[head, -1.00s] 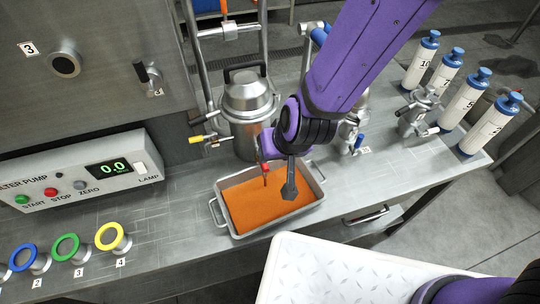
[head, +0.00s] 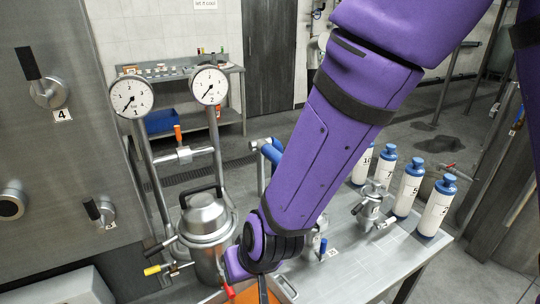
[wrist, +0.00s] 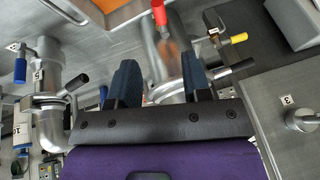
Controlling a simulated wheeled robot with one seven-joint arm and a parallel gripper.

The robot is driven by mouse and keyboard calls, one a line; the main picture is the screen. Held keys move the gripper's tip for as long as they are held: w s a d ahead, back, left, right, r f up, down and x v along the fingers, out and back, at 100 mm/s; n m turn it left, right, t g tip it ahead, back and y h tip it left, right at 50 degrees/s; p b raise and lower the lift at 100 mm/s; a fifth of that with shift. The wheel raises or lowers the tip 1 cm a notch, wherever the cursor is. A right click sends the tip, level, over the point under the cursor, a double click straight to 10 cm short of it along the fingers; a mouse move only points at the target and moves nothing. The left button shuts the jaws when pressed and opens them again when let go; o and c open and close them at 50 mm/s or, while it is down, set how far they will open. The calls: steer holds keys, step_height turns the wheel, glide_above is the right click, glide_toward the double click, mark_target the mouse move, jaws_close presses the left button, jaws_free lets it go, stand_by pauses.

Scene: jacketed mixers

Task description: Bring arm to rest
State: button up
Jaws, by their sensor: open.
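My purple arm reaches down across the head view, and its wrist end is over the metal bench beside the steel jacketed vessel (head: 207,232). My gripper (wrist: 160,80) shows in the wrist view with its two dark blue fingers apart and nothing between them. The vessel's pipework and a yellow-tipped handle (wrist: 238,38) show beyond the fingers. In the head view the fingertips are out of sight below the wrist. A strip of the orange-filled tray (head: 282,287) shows under my wrist at the bottom edge.
Several white bottles with blue caps (head: 409,188) stand at the right of the bench, beside a steel valve fitting (head: 373,205). Two gauges (head: 132,96) on pipes rise behind the vessel. A panel with black levers (head: 98,211) is at left. Open floor lies behind the bench.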

steer(key=w+d+r+m+t, duration=0.1)
steer(key=w+d+r, duration=0.2)
steer(key=d+r, duration=0.7)
steer(key=w+d+r+m+t, duration=0.1)
steer(key=w+d+r, duration=0.2)
steer(key=d+r, duration=0.7)
steer(key=s+d+r+m+h, duration=0.1)
steer(key=s+d+r, duration=0.3)
steer(key=d, duration=0.5)
steer(key=s+d+r+m+h, duration=0.2)
steer(key=s+d+r+h, duration=0.1)
steer(key=s+d, duration=0.4)
steer(key=shift+s+d+r+m, duration=0.35)
steer(key=shift+d+r, duration=0.4)
steer(key=shift+d, duration=0.4)
